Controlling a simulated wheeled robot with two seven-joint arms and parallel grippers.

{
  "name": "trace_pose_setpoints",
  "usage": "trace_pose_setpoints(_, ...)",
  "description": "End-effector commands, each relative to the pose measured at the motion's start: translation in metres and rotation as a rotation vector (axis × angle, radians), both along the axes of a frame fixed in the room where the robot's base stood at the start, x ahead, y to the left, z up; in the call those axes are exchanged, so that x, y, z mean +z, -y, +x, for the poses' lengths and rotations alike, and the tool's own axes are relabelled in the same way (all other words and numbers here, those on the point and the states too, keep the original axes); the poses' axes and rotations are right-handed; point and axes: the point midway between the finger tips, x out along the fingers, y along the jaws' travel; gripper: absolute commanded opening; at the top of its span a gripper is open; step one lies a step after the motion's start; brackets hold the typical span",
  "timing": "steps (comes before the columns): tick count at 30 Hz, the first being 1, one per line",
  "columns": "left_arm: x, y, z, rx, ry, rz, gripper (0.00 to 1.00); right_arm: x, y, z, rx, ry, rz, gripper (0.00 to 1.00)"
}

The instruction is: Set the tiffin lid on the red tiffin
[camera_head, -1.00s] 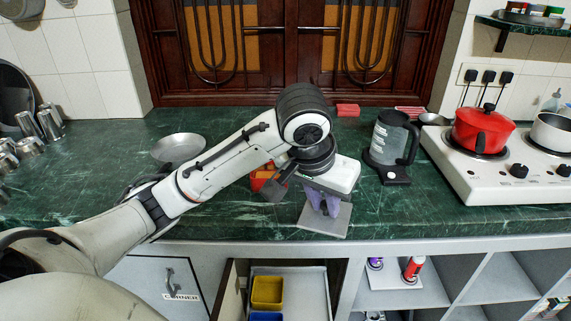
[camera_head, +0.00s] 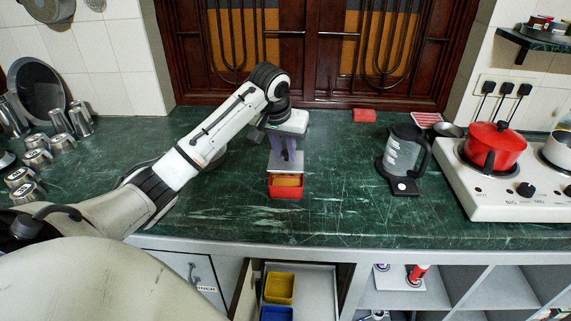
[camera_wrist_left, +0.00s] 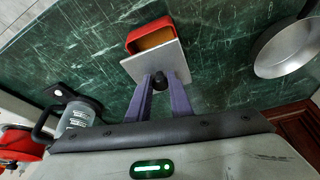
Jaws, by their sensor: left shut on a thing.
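The red tiffin (camera_head: 286,193) is an open rectangular box with orange-brown contents, standing on the green counter. It also shows at the top of the left wrist view (camera_wrist_left: 136,42). The tiffin lid (camera_head: 285,169) is a flat grey square with a black knob. My left gripper (camera_head: 287,158) has its purple fingers shut on that knob, seen clearly in the left wrist view (camera_wrist_left: 160,84). The lid (camera_wrist_left: 150,66) hides part of the tiffin and appears at its far side, offset from it. I cannot tell the exact height gap. My right gripper is not in view.
A kettle (camera_head: 403,160) and a white stove (camera_head: 481,188) with a red pot (camera_head: 494,147) stand to the right. Steel cups (camera_head: 38,158) stand at the left. A steel pan (camera_wrist_left: 290,42) lies near the gripper. The counter between tiffin and kettle is clear.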

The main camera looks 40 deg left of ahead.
Motion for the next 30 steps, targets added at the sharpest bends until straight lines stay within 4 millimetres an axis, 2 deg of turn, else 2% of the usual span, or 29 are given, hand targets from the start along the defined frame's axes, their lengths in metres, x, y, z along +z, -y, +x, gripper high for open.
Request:
trace_pose_setpoints(5, -0.014, 0.001, 0.0, 0.0, -0.001, 0.0, 0.0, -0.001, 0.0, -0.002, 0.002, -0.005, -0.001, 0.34)
trace_pose_setpoints(11, -0.041, 0.001, 0.0, 0.001, -0.002, -0.001, 0.0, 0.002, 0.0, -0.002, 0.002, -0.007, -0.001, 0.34)
trace_pose_setpoints(23, -0.046, 0.001, 0.0, 0.0, 0.001, 0.0, 0.0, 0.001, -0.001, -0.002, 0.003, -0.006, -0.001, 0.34)
trace_pose_setpoints(24, -0.047, 0.001, 0.0, 0.0, 0.0, -0.001, 0.21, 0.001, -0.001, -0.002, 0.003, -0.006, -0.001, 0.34)
trace_pose_setpoints(27, -0.047, 0.001, 0.0, 0.0, 0.001, 0.0, 0.38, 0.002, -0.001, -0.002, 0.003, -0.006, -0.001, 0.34)
trace_pose_setpoints(30, -0.047, 0.001, 0.0, 0.0, 0.0, -0.001, 0.38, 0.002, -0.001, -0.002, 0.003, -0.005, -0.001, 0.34)
